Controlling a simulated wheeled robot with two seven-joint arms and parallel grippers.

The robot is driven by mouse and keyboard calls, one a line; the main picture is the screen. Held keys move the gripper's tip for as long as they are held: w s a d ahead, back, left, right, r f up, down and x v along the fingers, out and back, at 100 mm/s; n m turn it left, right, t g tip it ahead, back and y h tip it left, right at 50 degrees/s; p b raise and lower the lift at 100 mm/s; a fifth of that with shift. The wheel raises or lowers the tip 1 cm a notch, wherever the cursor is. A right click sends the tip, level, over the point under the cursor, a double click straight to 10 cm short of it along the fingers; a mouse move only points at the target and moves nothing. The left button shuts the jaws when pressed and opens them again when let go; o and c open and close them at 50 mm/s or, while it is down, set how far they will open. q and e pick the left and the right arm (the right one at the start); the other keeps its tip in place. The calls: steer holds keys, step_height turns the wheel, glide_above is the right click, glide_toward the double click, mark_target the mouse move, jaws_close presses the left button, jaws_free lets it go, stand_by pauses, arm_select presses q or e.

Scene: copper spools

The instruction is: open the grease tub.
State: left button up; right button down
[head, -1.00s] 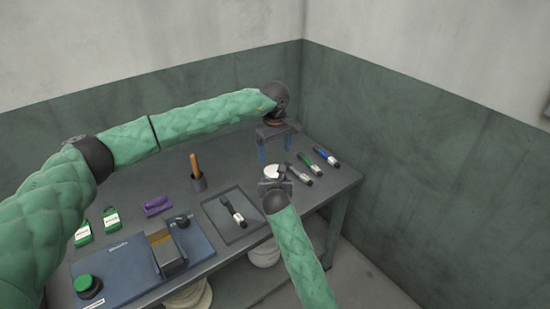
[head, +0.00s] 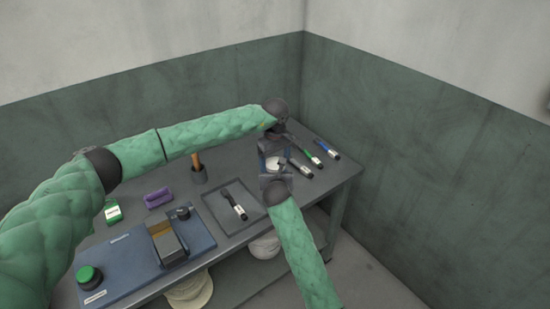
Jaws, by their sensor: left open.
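The grease tub, a small white round thing (head: 274,162), is near the right part of the workbench, largely covered by my two grippers. My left gripper (head: 273,155) points down from above it and is open, with its blue fingers around or close beside the tub's top; I cannot tell whether they touch. My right gripper (head: 275,178) comes from the front and is right at the tub's near side. Its fingers are mostly hidden, so I cannot tell whether it holds the tub. The lid cannot be made out apart from the body.
Several markers (head: 313,158) lie right of the tub. Walls close the back and right.

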arm_select(q)
steer(key=shift+c, duration=0.4)
steer(key=c, duration=0.7)
steer(key=o, duration=0.9)
steer(key=shift+r, duration=0.1)
steer(key=shift+r, duration=2.2)
arm_select(e)
steer(key=shift+c, duration=1.8)
jaws_free()
